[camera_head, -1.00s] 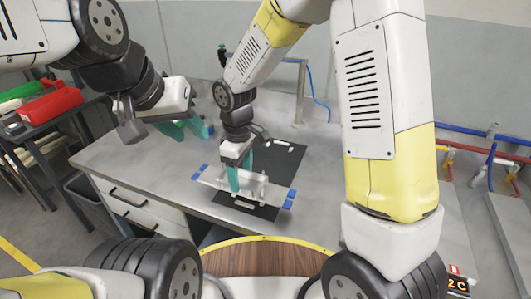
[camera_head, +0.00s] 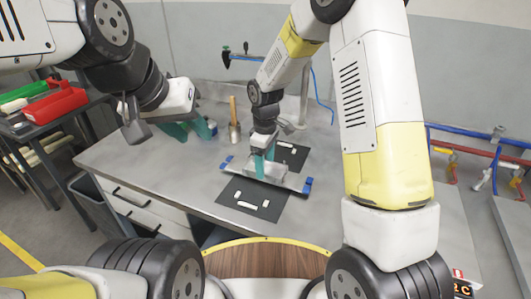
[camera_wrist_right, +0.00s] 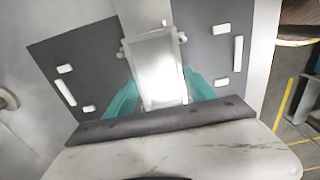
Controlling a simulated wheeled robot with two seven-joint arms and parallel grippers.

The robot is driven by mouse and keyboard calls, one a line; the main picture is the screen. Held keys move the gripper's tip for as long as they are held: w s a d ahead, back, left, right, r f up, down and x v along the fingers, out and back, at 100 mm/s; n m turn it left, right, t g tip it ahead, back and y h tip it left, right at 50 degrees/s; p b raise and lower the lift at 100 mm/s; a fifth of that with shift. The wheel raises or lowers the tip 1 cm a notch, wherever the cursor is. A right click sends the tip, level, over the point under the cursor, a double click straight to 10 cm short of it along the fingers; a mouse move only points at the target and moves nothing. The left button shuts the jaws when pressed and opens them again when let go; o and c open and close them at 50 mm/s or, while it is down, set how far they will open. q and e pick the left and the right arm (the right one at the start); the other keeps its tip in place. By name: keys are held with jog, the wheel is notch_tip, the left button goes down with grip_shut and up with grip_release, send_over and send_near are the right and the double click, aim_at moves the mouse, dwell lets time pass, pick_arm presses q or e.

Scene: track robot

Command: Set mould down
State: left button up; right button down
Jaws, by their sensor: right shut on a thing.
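The mould is a light grey metal piece (camera_head: 289,181) with blue ends. It lies across the middle of a black mat (camera_head: 236,208) on the grey workbench. My right gripper (camera_head: 263,168) is shut on the mould's raised middle from above. In the right wrist view, the teal fingers (camera_wrist_right: 162,97) sit on either side of the bright mould block (camera_wrist_right: 160,68), over the dark mat (camera_wrist_right: 85,60). I cannot tell whether the mould touches the mat. My left gripper (camera_head: 190,130) is empty, its teal fingers apart, over the bench's back left.
White marker pieces (camera_head: 246,205) show on the mat's front part. A wooden-handled brush (camera_head: 233,122) stands behind the mould. A metal post with a blue hose (camera_head: 322,97) is at the back. A red case (camera_head: 52,104) lies on a side rack. The bench's left is clear.

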jog(key=shift+f, duration=0.5)
jog(key=shift+c, duration=1.6)
grip_release()
jog(key=shift+f, duration=0.15)
